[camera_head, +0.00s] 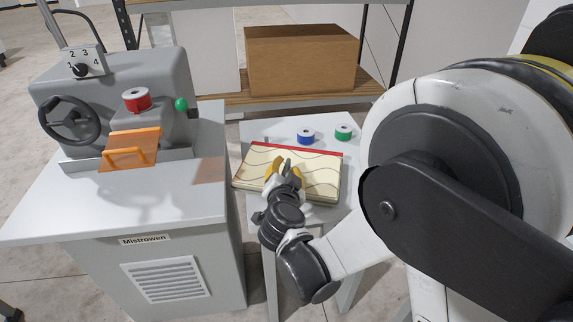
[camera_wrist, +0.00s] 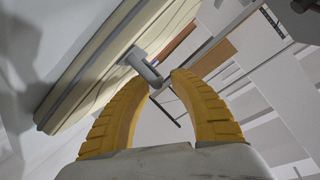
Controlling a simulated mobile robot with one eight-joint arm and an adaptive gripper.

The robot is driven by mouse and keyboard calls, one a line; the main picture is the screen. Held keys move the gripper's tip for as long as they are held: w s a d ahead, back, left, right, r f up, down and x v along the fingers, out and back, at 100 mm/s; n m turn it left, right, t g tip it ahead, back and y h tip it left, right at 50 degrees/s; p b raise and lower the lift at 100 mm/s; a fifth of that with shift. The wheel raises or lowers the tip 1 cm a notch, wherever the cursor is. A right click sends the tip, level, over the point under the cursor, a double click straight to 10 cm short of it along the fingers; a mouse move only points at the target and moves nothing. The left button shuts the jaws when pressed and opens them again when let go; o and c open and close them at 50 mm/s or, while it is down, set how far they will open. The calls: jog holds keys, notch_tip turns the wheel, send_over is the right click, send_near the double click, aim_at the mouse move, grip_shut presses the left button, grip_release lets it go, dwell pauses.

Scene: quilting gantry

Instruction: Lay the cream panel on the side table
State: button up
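The cream panel (camera_head: 312,180), a thick cream slab with dark wavy lines and a red strip along its far edge, lies flat on the side table (camera_head: 262,129). My gripper (camera_head: 285,167) is over the panel's near left part in the head view and covers some of it. In the wrist view, the panel's layered edge (camera_wrist: 105,70) runs along the upper left, beside the left finger. I cannot tell whether a finger touches the panel.
A blue spool (camera_head: 306,135) and a green spool (camera_head: 343,132) stand behind the panel. At left is a grey machine (camera_head: 110,88) with a handwheel, red spool (camera_head: 136,98) and orange plate (camera_head: 130,149). A brown box (camera_head: 300,60) sits on the shelf behind.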

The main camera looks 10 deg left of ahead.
jog(key=a+p+v, duration=0.1)
jog(key=p+v, duration=0.1)
jog(key=v, duration=0.8)
jog(key=s+d+r+n+g+h, duration=0.1)
jog(key=s+d+g+h, duration=0.15)
jog(key=d, duration=0.75)
jog(key=s+d+r+n+g+h, duration=0.1)
jog(key=d+r+g, duration=0.15)
jog(key=d, duration=0.65)
jog(key=s+d+n+g+y, duration=0.2)
jog(key=s+d, duration=0.5)
jog(key=s, duration=0.5)
jog(key=shift+r+n+g, duration=0.4)
jog(key=shift+n+g, duration=0.1)
jog(key=shift+n, duration=0.7)
jog(key=shift+a+y, duration=0.15)
jog(key=shift+y, duration=0.1)
